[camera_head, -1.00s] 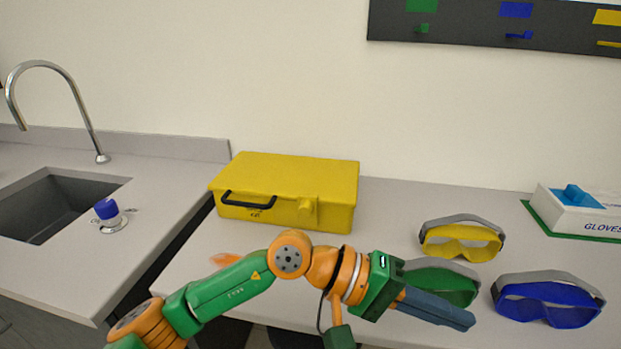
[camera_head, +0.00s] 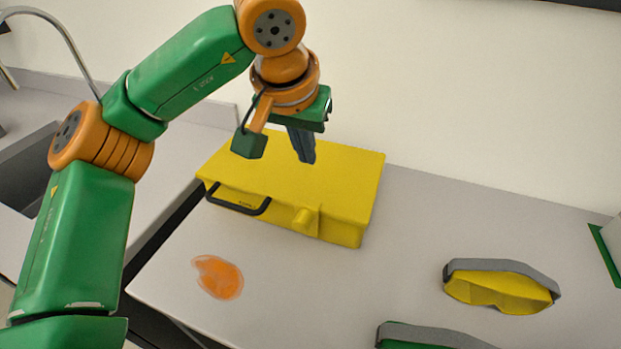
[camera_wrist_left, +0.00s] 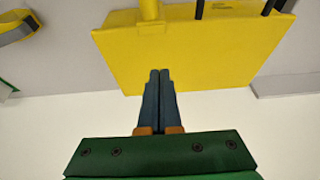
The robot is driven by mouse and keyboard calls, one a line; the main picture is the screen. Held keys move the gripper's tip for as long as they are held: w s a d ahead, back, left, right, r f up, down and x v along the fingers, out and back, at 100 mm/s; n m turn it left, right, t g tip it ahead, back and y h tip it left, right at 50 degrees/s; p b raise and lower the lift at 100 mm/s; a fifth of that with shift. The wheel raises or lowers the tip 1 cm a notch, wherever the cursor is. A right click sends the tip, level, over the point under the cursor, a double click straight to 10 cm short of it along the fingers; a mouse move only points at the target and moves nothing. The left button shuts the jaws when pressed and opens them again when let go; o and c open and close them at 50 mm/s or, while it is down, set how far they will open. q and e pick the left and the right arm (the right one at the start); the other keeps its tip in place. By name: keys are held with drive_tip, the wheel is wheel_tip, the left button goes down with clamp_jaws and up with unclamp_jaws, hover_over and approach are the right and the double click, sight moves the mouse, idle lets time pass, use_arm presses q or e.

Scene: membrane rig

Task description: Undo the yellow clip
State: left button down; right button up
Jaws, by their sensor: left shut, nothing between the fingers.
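The yellow case (camera_head: 345,185) lies closed on the counter, with a black handle (camera_head: 238,207) on its front. The yellow clip (camera_head: 306,219) sticks out from the case's front, right of the handle. In the left wrist view the clip (camera_wrist_left: 149,10) shows at the top edge, cut off by the frame. My left gripper (camera_head: 306,160) is shut and empty. It points down over the case's lid, behind the clip and apart from it. The gripper's two fingers (camera_wrist_left: 160,75) are together in the left wrist view. My right gripper is not in view.
An orange patch (camera_head: 218,277) lies on the counter in front of the case. Yellow goggles (camera_head: 500,288) and partly visible green goggles (camera_head: 425,337) lie to the right. A sink and tap (camera_head: 62,40) stand at left.

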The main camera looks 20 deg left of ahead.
sight(306, 201)
use_arm(q)
drive_tip(key=x, duration=0.4)
drive_tip(key=p+x, duration=0.1)
drive_tip(key=x, duration=0.2)
drive_tip(key=shift+s+f, duration=0.15)
drive_tip(key=shift+s, duration=0.1)
drive_tip(key=shift+f, duration=0.4)
drive_tip(key=s+p, duration=0.1)
drive_tip(key=s, duration=0.3)
drive_tip(key=shift+w+f, duration=0.1)
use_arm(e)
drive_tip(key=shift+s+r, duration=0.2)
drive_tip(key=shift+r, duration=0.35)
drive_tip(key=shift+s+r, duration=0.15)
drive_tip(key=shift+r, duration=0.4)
use_arm(q)
drive_tip(key=shift+w, duration=0.1)
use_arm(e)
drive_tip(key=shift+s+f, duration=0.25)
